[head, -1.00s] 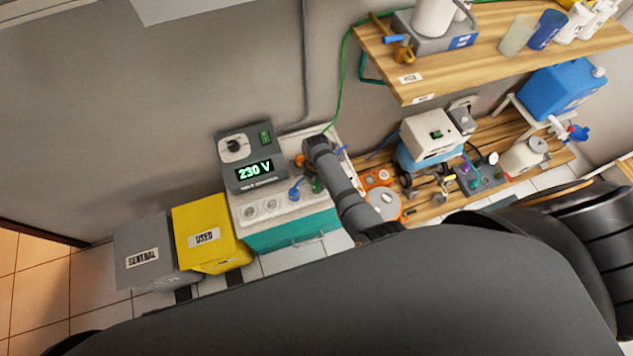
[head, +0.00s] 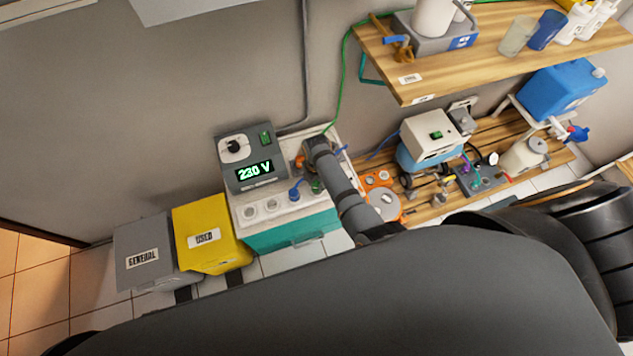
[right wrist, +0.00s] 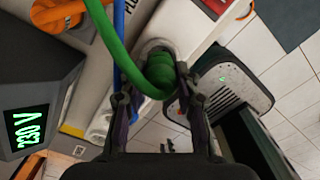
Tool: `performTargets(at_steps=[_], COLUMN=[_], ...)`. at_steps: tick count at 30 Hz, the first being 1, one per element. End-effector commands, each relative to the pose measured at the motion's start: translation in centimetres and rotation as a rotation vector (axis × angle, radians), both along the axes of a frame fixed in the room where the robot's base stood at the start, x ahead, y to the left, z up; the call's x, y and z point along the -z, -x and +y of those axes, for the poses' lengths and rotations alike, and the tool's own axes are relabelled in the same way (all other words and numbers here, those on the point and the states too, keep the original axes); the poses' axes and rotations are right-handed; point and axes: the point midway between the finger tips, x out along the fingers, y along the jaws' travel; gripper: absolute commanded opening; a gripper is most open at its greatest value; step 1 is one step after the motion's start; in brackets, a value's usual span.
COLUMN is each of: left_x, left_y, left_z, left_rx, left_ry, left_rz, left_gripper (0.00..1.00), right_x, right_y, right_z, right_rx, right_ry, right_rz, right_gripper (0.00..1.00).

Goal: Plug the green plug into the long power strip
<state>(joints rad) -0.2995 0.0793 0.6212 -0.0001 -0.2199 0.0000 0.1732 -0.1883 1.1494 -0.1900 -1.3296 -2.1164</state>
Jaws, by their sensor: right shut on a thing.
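The green plug (right wrist: 160,72) is between the fingers of my right gripper (right wrist: 160,98), which is shut on it. Its thick green cable loops up and left in the right wrist view. A pale round socket (right wrist: 153,46) of the long power strip (right wrist: 181,28) shows right behind the plug. I cannot tell whether the plug is seated in it. In the head view the white strip (head: 263,217) lies on the teal cabinet, and a bit of the green plug (head: 316,187) shows beside my right wrist. The right fingertips are hidden there. My left gripper is not in view.
A blue plug (head: 295,194) stands in the strip, left of the green one. The 230 V box (head: 250,155) stands behind the strip. Yellow (head: 208,232) and grey (head: 145,252) bins are at left. An orange item with a round lid (head: 384,204) is close at right.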

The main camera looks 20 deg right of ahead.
Motion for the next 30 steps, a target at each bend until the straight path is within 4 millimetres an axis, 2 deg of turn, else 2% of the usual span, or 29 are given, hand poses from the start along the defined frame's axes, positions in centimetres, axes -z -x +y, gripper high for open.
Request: performTargets(at_steps=[30], left_x=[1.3], left_y=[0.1], left_z=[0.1], left_rx=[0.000], left_ry=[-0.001], left_rz=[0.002], left_gripper=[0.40], right_x=[1.9], right_y=[0.0], right_z=[0.0], right_rx=[0.000], right_ry=[-0.001], right_rz=[-0.001], right_gripper=[0.00])
